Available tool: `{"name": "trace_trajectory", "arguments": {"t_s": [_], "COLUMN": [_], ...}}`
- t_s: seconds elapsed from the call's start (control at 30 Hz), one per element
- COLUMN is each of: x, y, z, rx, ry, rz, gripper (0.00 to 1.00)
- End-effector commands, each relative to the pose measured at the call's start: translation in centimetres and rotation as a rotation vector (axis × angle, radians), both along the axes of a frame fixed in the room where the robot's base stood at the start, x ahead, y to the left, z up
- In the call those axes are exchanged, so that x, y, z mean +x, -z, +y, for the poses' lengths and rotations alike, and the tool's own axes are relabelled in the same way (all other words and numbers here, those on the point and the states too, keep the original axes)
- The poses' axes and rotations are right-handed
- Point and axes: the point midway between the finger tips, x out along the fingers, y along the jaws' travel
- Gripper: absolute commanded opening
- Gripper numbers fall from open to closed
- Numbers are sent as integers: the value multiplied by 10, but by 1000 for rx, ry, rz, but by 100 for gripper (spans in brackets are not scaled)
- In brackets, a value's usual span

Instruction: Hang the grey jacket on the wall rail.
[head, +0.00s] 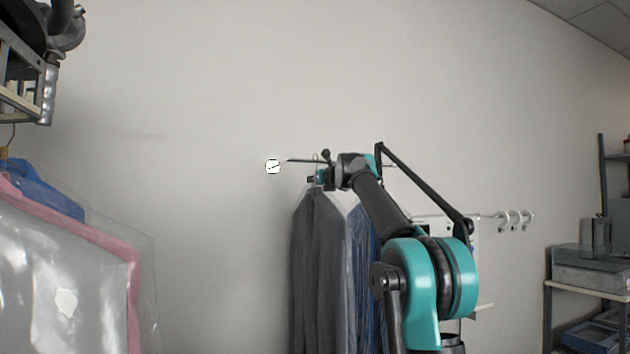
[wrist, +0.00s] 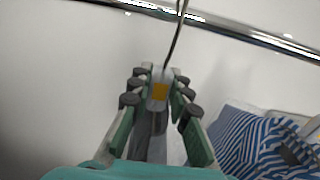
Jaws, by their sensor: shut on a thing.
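The grey jacket (head: 308,265) hangs upright on a hanger in the middle of the head view, below my gripper (head: 319,178). In the wrist view my gripper (wrist: 160,92) is shut on the hanger's neck (wrist: 159,91), a pale piece with an orange mark. The thin hook (wrist: 175,45) rises from it to the chrome wall rail (wrist: 245,31) and crosses it at the top edge. Whether the hook sits over the rail is cut off. The wall rail (head: 300,160) also shows in the head view, partly behind my arm.
A blue striped garment (wrist: 250,140) hangs just right of the jacket. A plastic-covered garment (head: 75,265) hangs at the near left. A wall bar with rings (head: 515,218) and a shelf (head: 590,285) are at the right. The wall left of the jacket is clear.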

Motion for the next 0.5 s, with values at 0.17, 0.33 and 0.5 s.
{"name": "trace_trajectory", "arguments": {"t_s": [0.17,0.33,0.5], "x": [0,0,0], "y": [3,7,10], "z": [0,0,0], "rx": [0,0,0], "ry": [0,0,0], "rz": [0,0,0], "gripper": [0,0,0]}}
